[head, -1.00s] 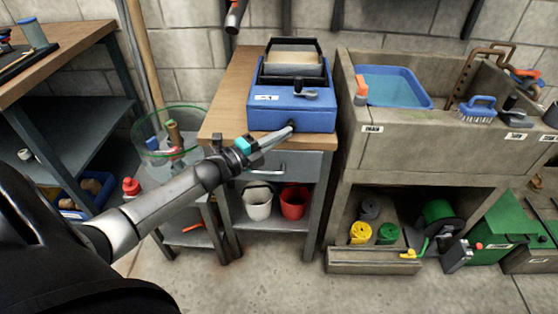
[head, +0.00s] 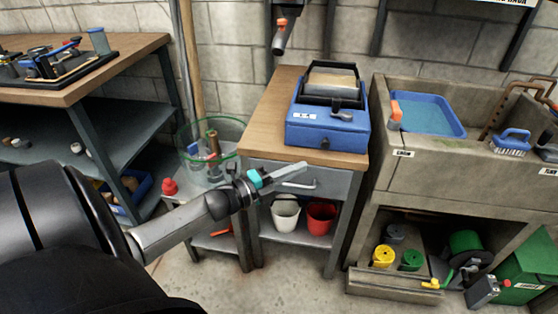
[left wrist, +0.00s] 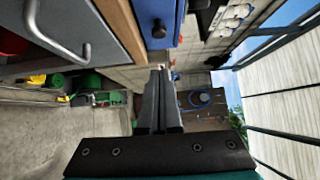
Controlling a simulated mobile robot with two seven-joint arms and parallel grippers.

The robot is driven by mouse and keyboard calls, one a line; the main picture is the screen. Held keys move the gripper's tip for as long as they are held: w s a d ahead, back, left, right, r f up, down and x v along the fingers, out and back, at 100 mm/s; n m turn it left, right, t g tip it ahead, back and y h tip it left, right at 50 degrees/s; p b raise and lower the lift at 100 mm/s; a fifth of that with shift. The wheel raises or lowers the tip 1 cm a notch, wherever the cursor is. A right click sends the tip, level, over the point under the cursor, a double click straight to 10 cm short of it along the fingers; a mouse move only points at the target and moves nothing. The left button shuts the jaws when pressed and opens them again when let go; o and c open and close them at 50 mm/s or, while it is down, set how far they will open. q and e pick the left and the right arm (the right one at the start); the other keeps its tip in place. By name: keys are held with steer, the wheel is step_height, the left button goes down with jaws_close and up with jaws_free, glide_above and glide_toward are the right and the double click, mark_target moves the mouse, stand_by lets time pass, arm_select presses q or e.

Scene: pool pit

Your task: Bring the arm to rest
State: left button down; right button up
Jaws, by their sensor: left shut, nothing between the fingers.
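My left gripper (head: 298,170) is shut and empty in the head view. It is in front of the drawer of the small wooden-topped cabinet (head: 262,128), below and to the left of the blue machine. Its two fingers also show pressed together in the left wrist view (left wrist: 160,105). The blue machine (head: 325,131) stands on the cabinet top, apart from the gripper. The drawer handle (head: 314,184) is just right of the fingertips; I cannot tell whether they touch. My right gripper is in no view.
A glass bowl (head: 195,168) with tools stands left of the cabinet. A white bucket (head: 285,216) and a red bucket (head: 321,217) sit on the lower shelf. A concrete sink (head: 470,190) with a blue basin (head: 429,116) is at right.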

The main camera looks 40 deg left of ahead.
arm_select(q)
steer(key=shift+p+v, duration=0.45)
steer(key=shift+v, duration=1.9)
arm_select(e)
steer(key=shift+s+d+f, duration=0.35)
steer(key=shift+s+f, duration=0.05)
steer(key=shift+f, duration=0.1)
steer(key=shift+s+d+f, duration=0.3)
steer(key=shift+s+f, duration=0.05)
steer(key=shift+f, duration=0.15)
